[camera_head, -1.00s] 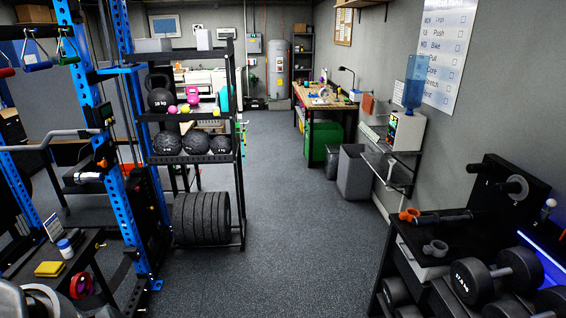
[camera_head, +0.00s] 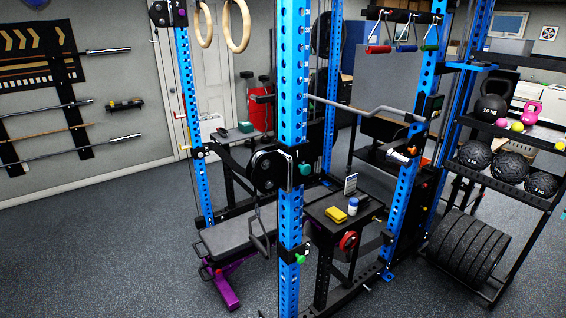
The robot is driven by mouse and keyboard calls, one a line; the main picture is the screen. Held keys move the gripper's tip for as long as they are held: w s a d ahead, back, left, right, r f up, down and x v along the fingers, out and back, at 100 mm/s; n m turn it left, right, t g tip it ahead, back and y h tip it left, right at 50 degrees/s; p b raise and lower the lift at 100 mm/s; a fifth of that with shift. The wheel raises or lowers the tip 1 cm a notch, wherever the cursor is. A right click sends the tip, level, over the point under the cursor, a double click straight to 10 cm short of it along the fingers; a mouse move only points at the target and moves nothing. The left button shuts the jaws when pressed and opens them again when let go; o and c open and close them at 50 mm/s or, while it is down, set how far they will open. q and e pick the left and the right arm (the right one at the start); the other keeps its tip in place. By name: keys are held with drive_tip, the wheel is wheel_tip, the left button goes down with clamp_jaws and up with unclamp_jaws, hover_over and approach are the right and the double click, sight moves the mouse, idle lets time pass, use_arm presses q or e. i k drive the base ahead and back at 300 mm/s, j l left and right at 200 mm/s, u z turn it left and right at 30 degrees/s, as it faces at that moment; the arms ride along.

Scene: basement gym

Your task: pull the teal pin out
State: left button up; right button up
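A teal knob (camera_head: 305,169), which looks like the head of the teal pin, shows on the near blue upright (camera_head: 291,120) of the rack. It sits at mid height, just right of a black round plate (camera_head: 267,171). It is small, and I cannot see how deep its shaft goes. A green knob (camera_head: 300,258) is lower on the same upright. Neither of my grippers is in view.
A black bench (camera_head: 238,236) with a purple foot stands inside the rack. A small black table (camera_head: 325,210) holds a yellow block (camera_head: 336,214) and a small jar. A weight shelf (camera_head: 480,255) stands at the right. The floor (camera_head: 110,250) at the left is clear.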

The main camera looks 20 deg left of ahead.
sight(305, 170)
drive_tip(key=u, duration=0.5)
drive_tip(key=i+l+u, duration=0.2)
drive_tip(key=i, duration=0.25)
drive_tip(key=i+l+u, duration=0.15)
drive_tip(key=i, duration=0.3)
drive_tip(key=i+l+u, duration=0.2)
drive_tip(key=i, duration=0.25)
drive_tip(key=i+l+u, duration=0.2)
drive_tip(key=i, duration=0.2)
